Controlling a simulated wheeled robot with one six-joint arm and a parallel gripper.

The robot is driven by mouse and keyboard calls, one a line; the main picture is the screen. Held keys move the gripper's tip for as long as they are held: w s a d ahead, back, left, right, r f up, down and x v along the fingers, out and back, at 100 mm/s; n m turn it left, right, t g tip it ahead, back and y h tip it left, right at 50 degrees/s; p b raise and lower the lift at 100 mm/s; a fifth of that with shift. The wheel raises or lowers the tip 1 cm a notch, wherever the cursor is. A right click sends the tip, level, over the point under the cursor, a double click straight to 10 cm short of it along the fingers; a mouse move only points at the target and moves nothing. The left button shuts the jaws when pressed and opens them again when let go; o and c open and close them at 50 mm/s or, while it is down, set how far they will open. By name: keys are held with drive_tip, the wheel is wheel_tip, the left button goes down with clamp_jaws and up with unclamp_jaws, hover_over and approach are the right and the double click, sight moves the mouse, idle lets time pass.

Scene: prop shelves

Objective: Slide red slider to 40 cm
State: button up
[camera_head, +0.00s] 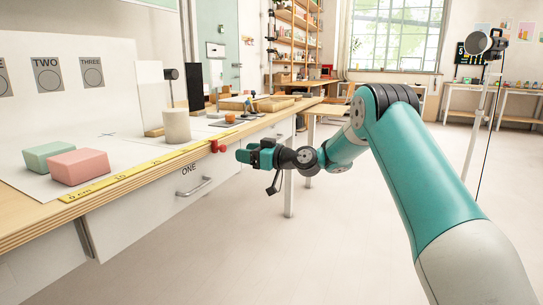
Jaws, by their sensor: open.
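The red slider (218,146) sits at the front edge of the table, near the far end of a yellow ruler (150,168). The ruler runs along the table edge, with its 0 cm end nearest to me; the marks by the slider are too small to read. My gripper (243,156) is just right of the red slider in the picture, in front of the table edge. It is open, with its fingers pointing left towards the slider. I cannot tell whether it touches the slider.
A pink block (79,166) and a green block (52,154) lie on the table (20,221) at the left. A pale cylinder (176,126) stands behind the ruler. A drawer handle (194,187) juts out below the edge. The floor (265,255) in front is clear.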

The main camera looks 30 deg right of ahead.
drive_tip(key=v, duration=0.8)
drive_tip(key=shift+s, duration=0.2)
drive_tip(key=shift+d, duration=0.15)
drive_tip(key=s+a+r+n+g, duration=0.1)
drive_tip(key=s+a+g, duration=0.5)
drive_tip(key=a, duration=0.5)
drive_tip(key=s+a+r+n+g, duration=0.1)
drive_tip(key=s+a+g, duration=0.2)
drive_tip(key=s+a, duration=0.65)
drive_tip(key=s+a+f+m+g+h, duration=0.1)
drive_tip(key=s+g+h, duration=0.2)
drive_tip(key=s, duration=0.9)
drive_tip(key=s+a+f+m+g+h, duration=0.1)
drive_tip(key=s+f+g+h, duration=0.15)
drive_tip(key=s, duration=0.95)
wheel_tip(320, 180, up, 33)
drive_tip(key=p, duration=3.2)
drive_tip(key=shift+d+f+h, duration=0.25)
drive_tip(key=shift+d+h, duration=0.1)
drive_tip(key=shift+h, duration=0.1)
